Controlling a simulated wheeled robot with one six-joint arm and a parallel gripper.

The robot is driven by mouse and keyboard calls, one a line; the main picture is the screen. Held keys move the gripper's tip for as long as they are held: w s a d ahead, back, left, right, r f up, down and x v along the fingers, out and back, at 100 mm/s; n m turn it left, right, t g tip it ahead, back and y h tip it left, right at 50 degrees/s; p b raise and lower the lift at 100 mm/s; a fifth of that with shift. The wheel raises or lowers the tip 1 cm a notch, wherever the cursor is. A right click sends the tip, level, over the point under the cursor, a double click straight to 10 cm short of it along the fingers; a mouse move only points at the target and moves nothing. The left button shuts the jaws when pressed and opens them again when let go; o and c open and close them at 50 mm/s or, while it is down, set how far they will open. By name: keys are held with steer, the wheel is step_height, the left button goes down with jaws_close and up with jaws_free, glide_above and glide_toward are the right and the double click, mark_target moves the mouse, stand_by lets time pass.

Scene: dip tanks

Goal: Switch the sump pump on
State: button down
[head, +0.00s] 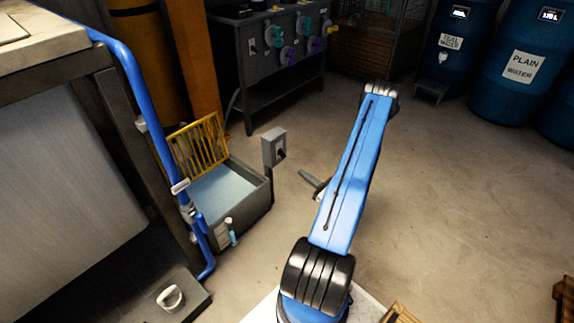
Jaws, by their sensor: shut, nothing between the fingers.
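A grey switch box (273,146) with a small dark lever or knob on its face stands on a post at the right rear corner of the sump. I cannot tell which way the lever is set. The sump (256,197) is a grey open tank with pale water (222,190) in it. My gripper (304,175) shows in part at the left of my blue arm, its fingers shut and empty. It is right of and lower in the picture than the switch box, apart from it. The rest of the gripper is hidden behind my arm.
A yellow grate (197,145) stands raised at the sump's back edge. A blue pipe (143,95) runs down beside the workbench (45,50) at left. A dark valve bench (262,60) stands behind. Blue barrels (515,70) are at back right. The floor (460,190) at right is mostly clear.

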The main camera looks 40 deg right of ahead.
mark_target(283, 155)
steer(key=shift+w, duration=0.1)
steer(key=w, duration=0.3)
steer(key=w+r, duration=0.1)
steer(key=w, duration=0.5)
steer(key=shift+w+a+r, duration=0.3)
steer(key=shift+w+a, duration=0.05)
steer(key=shift+a, duration=0.05)
steer(key=shift+s+d+r, duration=0.1)
steer(key=shift+r, duration=0.05)
steer(key=shift+g, duration=0.3)
